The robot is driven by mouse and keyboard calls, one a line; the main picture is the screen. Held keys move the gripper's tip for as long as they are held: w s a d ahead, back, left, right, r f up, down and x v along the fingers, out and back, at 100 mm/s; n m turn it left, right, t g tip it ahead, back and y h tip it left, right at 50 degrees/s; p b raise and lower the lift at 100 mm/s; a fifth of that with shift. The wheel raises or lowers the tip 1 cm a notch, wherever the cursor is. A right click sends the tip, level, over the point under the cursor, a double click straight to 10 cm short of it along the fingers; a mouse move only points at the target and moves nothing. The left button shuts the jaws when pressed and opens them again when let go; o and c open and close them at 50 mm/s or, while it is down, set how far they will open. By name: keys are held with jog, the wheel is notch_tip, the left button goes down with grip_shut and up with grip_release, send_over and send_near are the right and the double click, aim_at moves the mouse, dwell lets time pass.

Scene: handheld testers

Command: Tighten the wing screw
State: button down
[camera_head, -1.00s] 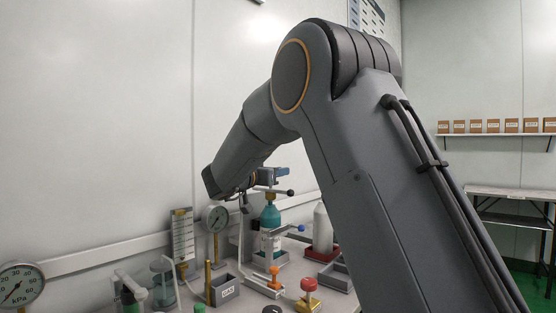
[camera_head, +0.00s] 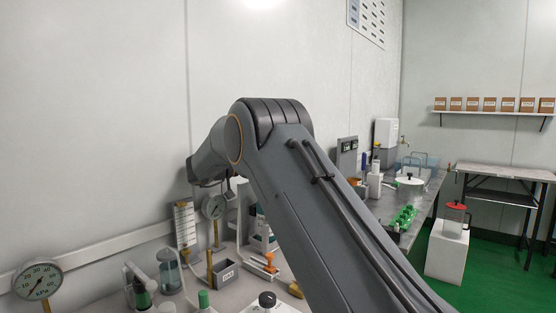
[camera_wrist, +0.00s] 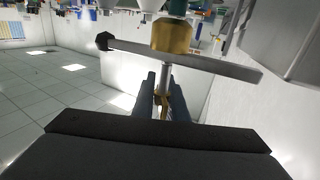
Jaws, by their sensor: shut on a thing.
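In the wrist view my gripper (camera_wrist: 164,103) is shut on a small gold piece, which looks like the wing screw (camera_wrist: 164,100), partly hidden between the grey-blue fingers. A thin metal shaft (camera_wrist: 166,78) runs from it up to a flat grey bar (camera_wrist: 200,62) with a black knob (camera_wrist: 103,41) on one end. Beyond the bar are a brass collar (camera_wrist: 172,35) and a teal part (camera_wrist: 178,8). In the head view my arm hides the gripper and the screw.
In the head view a bench holds a round gauge (camera_head: 214,206), a grey bin (camera_head: 225,274), an orange-handled piece (camera_head: 268,262) and a clear vessel (camera_head: 168,268). A kPa gauge (camera_head: 38,279) stands at the left. A grey block (camera_wrist: 290,38) is close at right in the wrist view.

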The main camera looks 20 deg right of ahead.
jog(key=shift+s+m+g, duration=0.15)
jog(key=shift+m+g, duration=0.15)
jog(key=shift+g, duration=0.1)
jog(key=c, duration=1.9)
grip_release()
jog(key=shift+o, duration=0.2)
notch_tip(320, 180, up, 10)
jog(key=shift+c, duration=0.6)
